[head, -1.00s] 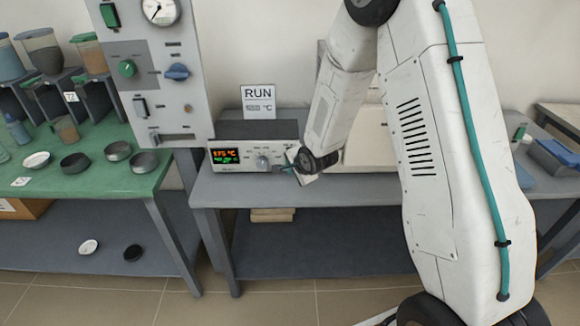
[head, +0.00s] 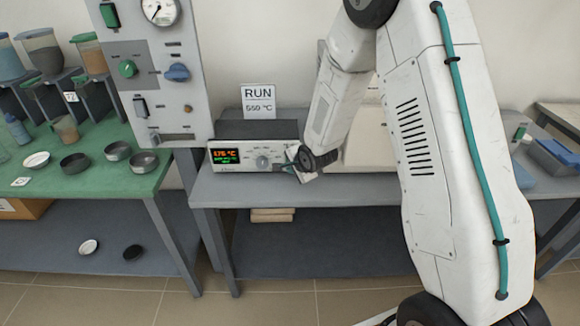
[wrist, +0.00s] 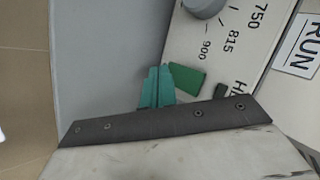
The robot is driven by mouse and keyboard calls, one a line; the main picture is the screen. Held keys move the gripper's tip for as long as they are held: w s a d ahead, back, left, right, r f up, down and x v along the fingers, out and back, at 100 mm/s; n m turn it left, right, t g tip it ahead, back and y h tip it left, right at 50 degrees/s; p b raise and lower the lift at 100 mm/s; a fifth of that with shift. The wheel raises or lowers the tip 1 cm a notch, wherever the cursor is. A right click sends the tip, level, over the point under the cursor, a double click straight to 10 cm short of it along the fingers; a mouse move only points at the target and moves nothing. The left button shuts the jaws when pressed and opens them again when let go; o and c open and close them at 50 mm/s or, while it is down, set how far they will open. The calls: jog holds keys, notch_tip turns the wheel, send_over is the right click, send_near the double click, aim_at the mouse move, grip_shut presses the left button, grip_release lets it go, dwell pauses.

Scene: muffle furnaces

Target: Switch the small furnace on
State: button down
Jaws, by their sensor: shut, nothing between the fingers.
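The small furnace's control panel (head: 240,170) is on the grey bench, with a lit red and green display (head: 224,156) and a round knob (head: 262,161). The knob (wrist: 203,5) also shows at the top of the wrist view, beside marks 750, 815 and 900. A green rectangular switch (wrist: 187,77) lies just right of my gripper's teal fingertips (wrist: 157,88). My gripper (head: 289,163) is shut and empty at the panel's right part. I cannot tell whether it touches the switch. A darker small piece (wrist: 220,90) is partly hidden by my gripper's body.
A RUN sign (head: 258,101) reading 550 °C stands behind the panel. A tall grey panel (head: 165,115) with a gauge and switches rises at left. The green table (head: 100,185) holds dishes and hoppers. My arm hides much of the bench's right side.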

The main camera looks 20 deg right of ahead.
jog(key=shift+w, duration=0.25)
dwell(0.5)
jog(key=shift+s+a+r, duration=0.1)
jog(key=shift+s+a, duration=0.05)
jog(key=shift+s, duration=0.6)
jog(key=shift+s+a+r, duration=0.1)
jog(key=shift+s+a, duration=0.15)
jog(key=shift+s, duration=0.55)
jog(key=shift+s+a+r, duration=0.1)
jog(key=shift+s+a, duration=0.2)
jog(key=shift+s, duration=0.45)
jog(key=shift+s+a+r, duration=0.1)
jog(key=shift+s+a, duration=0.15)
jog(key=shift+s, duration=0.55)
